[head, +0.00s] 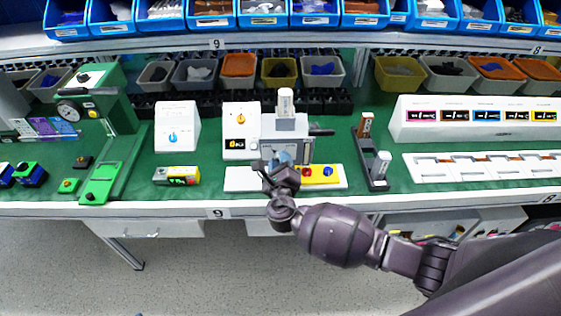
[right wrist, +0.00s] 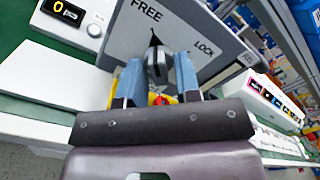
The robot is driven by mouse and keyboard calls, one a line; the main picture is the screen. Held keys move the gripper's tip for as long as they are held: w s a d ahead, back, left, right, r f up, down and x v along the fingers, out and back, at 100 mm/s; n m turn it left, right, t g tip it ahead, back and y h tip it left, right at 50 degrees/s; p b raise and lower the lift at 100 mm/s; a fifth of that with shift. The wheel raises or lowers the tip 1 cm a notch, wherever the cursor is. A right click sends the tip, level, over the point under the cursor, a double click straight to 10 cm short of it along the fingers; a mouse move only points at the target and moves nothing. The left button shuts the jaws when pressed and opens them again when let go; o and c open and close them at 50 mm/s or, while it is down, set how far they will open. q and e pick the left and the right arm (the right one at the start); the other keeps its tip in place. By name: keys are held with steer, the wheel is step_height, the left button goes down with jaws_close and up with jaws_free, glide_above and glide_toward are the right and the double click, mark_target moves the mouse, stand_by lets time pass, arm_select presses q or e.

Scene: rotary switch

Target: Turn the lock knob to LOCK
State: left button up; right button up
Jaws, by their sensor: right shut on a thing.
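The lock knob (right wrist: 157,65) is dark and sits on a grey panel (right wrist: 120,38) lettered FREE and LOCK in the right wrist view. A black pointed mark shows just above the knob, below and right of the word FREE; LOCK is farther right. My right gripper (head: 283,158) has its blue fingers shut on the knob, one on each side. In the head view the gripper is in front of the grey machine (head: 285,125) and hides the knob. My left gripper is not in view.
A white box with an orange dial (head: 241,118) stands left of the machine. A dark stand (head: 379,182) is on the right. Blue bins (head: 263,15) line the shelf above.

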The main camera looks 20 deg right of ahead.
steer(key=shift+f+m, duration=0.1)
steer(key=shift+m, duration=0.2)
steer(key=m+b, duration=0.2)
steer(key=m, duration=0.3)
steer(key=m+b, duration=0.2)
steer(key=m, duration=0.4)
steer(key=m+b, duration=0.3)
steer(key=m, duration=0.3)
steer(key=shift+a, duration=0.35)
steer(key=o, duration=0.6)
